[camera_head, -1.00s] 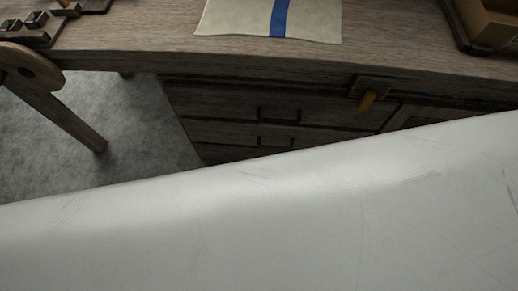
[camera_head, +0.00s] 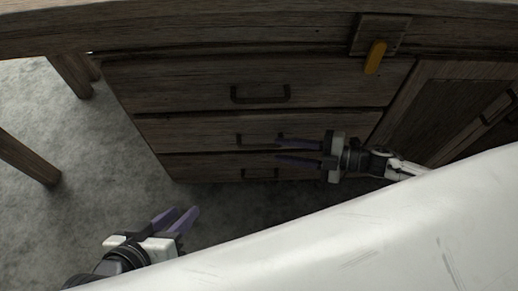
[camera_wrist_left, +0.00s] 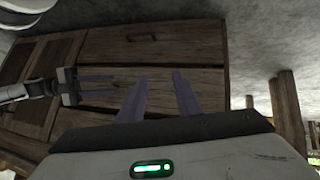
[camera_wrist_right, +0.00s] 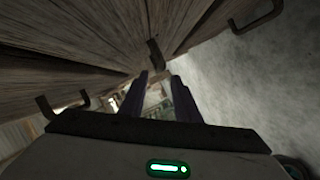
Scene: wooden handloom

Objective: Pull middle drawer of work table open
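The work table's middle drawer (camera_head: 190,132) is closed, with a dark bar handle (camera_head: 250,138). Closed drawers lie above and below it. My right gripper (camera_head: 278,152) is open, its purple fingers pointing left close to the right end of that handle. In the right wrist view a handle (camera_wrist_right: 155,52) appears just past the gap between the open fingertips (camera_wrist_right: 160,78); contact cannot be told. My left gripper (camera_head: 183,212) is open and empty, low in front of the table at the left. The left wrist view shows its fingers (camera_wrist_left: 160,78) apart and the right gripper (camera_wrist_left: 115,86) near the drawer fronts.
The top drawer handle (camera_head: 260,96) and bottom drawer handle (camera_head: 259,173) stick out nearby. A cabinet door (camera_head: 440,110) is to the right, and an orange peg (camera_head: 375,57) hangs under the tabletop. Table legs (camera_head: 70,75) stand at the left. The grey floor (camera_head: 95,160) is clear between.

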